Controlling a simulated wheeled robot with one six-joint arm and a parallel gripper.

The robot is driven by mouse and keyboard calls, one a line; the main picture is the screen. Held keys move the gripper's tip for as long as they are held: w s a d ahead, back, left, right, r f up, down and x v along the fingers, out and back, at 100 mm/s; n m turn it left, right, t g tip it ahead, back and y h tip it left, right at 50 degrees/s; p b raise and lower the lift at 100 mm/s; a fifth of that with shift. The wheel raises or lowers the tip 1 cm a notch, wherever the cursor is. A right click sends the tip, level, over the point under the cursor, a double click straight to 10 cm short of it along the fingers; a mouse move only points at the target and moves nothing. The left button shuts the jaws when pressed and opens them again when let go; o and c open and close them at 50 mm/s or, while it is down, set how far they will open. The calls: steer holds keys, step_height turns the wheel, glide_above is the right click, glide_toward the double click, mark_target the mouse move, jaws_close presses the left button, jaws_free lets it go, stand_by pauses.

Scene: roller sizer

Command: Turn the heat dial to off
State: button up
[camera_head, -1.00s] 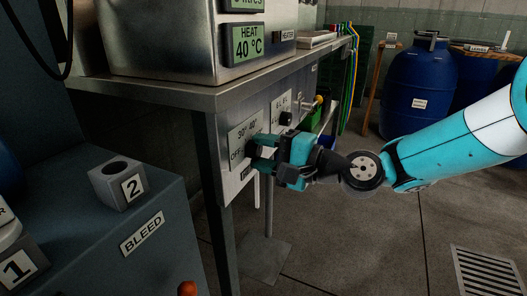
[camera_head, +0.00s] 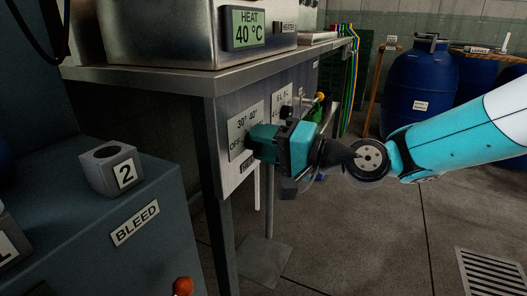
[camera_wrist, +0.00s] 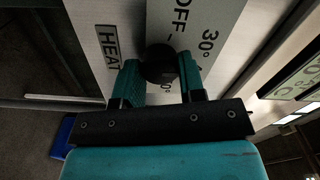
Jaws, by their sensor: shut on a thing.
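The heat dial (camera_wrist: 160,63) is a round black knob on a pale label plate (camera_head: 236,130) on the front of the metal bench. The plate reads OFF, 30° and 40°, with a partly hidden HEAT label. In the wrist view the dial sits between my two teal fingers. My gripper (camera_head: 256,143) is shut on it, and hides it in the head view. I cannot make out a pointer mark on the dial. The green heat display (camera_head: 246,28) above the bench reads 40 °C.
Another labelled panel (camera_head: 281,97) with a dark knob is just right of my gripper. A grey block marked 2 (camera_head: 112,168) stands on the BLEED cabinet (camera_head: 150,250) at left. Blue barrels (camera_head: 417,92) stand at the back. The floor at right is clear.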

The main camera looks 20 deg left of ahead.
steer(key=n+b, duration=0.2)
steer(key=n, duration=0.1)
steer(key=n+b, duration=0.1)
steer(key=b, duration=0.1)
steer(key=shift+f+n, duration=0.25)
steer(key=shift+n, duration=0.15)
steer(key=n+b, duration=0.3)
steer(key=shift+n+b, duration=0.3)
steer(key=n+b, duration=0.3)
steer(key=shift+r+n+b, duration=0.1)
steer(key=shift+n+b, duration=1.45)
steer(key=shift+n, duration=0.15)
steer(key=shift+r, duration=0.1)
steer(key=o, duration=0.9)
steer(key=shift+o, duration=0.2)
